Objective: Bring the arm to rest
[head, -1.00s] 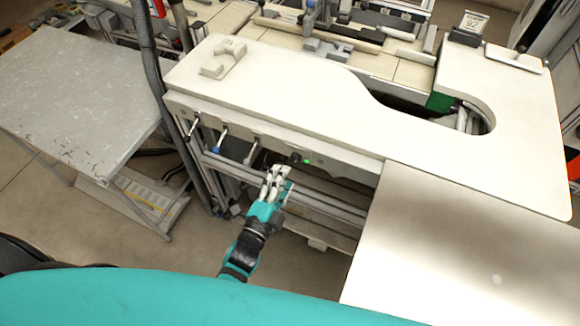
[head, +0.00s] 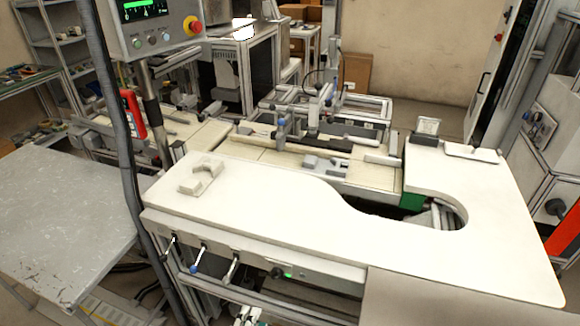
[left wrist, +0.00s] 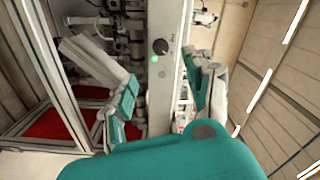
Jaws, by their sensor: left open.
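My left gripper (head: 247,316) shows only by its pale fingertips at the bottom edge of the head view, just in front of the white worktable (head: 290,215). The rest of that arm is below the frame. In the left wrist view the left gripper (left wrist: 160,98) is open, with its teal and grey fingers wide apart and nothing between them. Beyond the fingers is the table's front with a black knob (left wrist: 161,46) and a green light. My right gripper is in neither view.
A grey scratched table (head: 65,220) stands at the left, behind a thick grey cable. A control panel (head: 155,25) with a red button hangs above.

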